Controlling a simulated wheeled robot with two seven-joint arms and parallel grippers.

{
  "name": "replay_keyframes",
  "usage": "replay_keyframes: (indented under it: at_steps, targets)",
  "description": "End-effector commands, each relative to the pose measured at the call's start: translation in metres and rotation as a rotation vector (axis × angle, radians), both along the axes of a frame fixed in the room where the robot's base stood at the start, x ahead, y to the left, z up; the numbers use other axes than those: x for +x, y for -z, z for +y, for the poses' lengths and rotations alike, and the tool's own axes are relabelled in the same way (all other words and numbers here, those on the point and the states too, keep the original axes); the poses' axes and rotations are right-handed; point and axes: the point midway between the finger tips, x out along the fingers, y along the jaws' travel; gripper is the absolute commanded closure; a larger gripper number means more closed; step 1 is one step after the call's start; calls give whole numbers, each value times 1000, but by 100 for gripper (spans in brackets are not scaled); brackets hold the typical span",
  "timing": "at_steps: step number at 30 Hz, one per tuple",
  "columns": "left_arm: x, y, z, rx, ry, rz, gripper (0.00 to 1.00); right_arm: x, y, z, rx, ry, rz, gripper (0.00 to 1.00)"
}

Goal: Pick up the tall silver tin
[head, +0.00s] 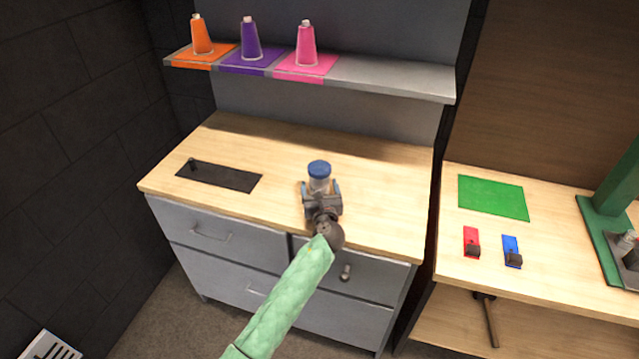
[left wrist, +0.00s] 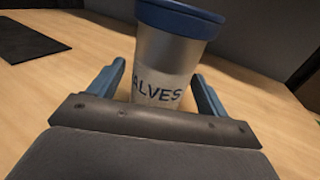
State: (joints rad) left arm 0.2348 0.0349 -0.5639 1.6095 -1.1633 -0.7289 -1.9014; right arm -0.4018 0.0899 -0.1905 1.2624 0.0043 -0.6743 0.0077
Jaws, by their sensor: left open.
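The tall silver tin (head: 319,177) has a blue lid and stands upright on the wooden top of the grey drawer cabinet. In the left wrist view the tin (left wrist: 168,65) fills the upper middle and its label reads "ALVES", partly cut off. My left gripper (head: 321,188) reaches it from the front. In the left wrist view its two blue fingers (left wrist: 160,82) are open, one on each side of the tin's lower body, with a gap visible. My right gripper is not in view.
A dark flat plate (head: 219,177) lies left on the cabinet top (head: 270,150). A shelf (head: 390,80) above holds orange, purple and pink cones. At right, a bench (head: 475,285) carries a green mat (head: 493,197) and small red and blue items.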

Motion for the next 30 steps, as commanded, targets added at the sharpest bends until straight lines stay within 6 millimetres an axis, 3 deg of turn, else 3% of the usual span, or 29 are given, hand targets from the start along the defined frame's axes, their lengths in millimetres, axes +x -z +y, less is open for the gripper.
replay_keyframes:
  at_steps: [11,18,19,30]
  targets:
    - [9,1,1,0,1,1,24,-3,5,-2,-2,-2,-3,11]
    - [9,1,1,0,1,1,72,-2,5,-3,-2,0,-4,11]
    - [9,1,1,0,1,1,74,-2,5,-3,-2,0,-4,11]
    - [9,-7,1,-3,0,-2,74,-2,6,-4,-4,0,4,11]
